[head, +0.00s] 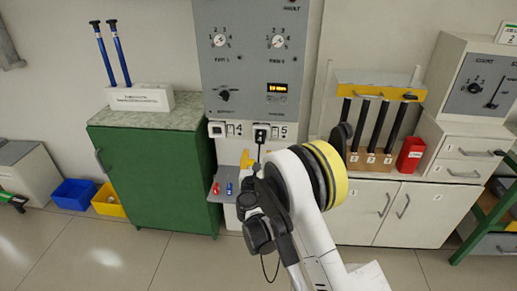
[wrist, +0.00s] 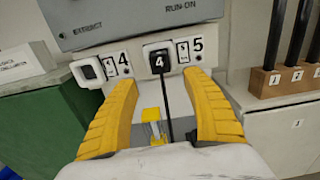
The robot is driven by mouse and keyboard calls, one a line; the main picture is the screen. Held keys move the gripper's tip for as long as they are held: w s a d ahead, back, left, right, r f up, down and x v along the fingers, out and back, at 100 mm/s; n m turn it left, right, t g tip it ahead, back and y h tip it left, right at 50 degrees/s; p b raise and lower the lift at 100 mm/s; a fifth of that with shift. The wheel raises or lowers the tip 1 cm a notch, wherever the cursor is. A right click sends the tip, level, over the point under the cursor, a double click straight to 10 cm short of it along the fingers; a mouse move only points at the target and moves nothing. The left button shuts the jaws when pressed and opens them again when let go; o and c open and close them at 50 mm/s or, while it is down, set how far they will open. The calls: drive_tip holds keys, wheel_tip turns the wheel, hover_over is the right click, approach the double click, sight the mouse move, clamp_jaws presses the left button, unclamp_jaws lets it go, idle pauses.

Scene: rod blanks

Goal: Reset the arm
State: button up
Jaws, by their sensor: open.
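My gripper (wrist: 160,82) is open in the wrist view, its two yellow fingers spread wide with nothing between the tips. Ahead of the tips, a black plug marked 4 (wrist: 158,62) sits at the socket beside the label 5, and its black cable (wrist: 166,110) hangs down between the fingers. The plug also shows in the head view (head: 260,133). In the head view my white arm (head: 300,190) reaches up toward the grey panel (head: 250,60), and its links hide much of the gripper.
A socket by label 4 (wrist: 88,71) is left of the plug. A green cabinet (head: 160,180) stands left. A rack with several black rods (head: 375,125) and a red container (head: 410,155) stand right on a white cabinet (head: 385,205). Blue and yellow bins are on the floor at left.

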drive_tip(key=shift+s, duration=0.3)
drive_tip(key=s+d+r+m+g+h, duration=0.3)
drive_tip(key=d+r+m, duration=0.75)
drive_tip(key=d, duration=0.25)
drive_tip(key=s+d+r+m+g, duration=0.3)
drive_tip(key=s+d+r+m, duration=0.3)
drive_tip(key=s+d+m, duration=0.2)
drive_tip(key=s+d+m+g, duration=0.25)
drive_tip(key=s+m, duration=0.25)
drive_tip(key=s, duration=0.3)
drive_tip(key=s+d+m+g, duration=0.1)
drive_tip(key=s+d+m, duration=0.3)
drive_tip(key=s, duration=0.5)
drive_tip(key=s+a+f+m+y, duration=0.1)
drive_tip(key=s+f+m, duration=0.1)
drive_tip(key=s+m, duration=0.2)
drive_tip(key=s+a+f+m+g+y, duration=0.1)
drive_tip(key=s+m, duration=0.3)
drive_tip(key=s, duration=0.6)
drive_tip(key=shift+a+f+y, duration=0.15)
drive_tip(key=shift+f+y, duration=0.25)
drive_tip(key=shift+y, duration=0.4)
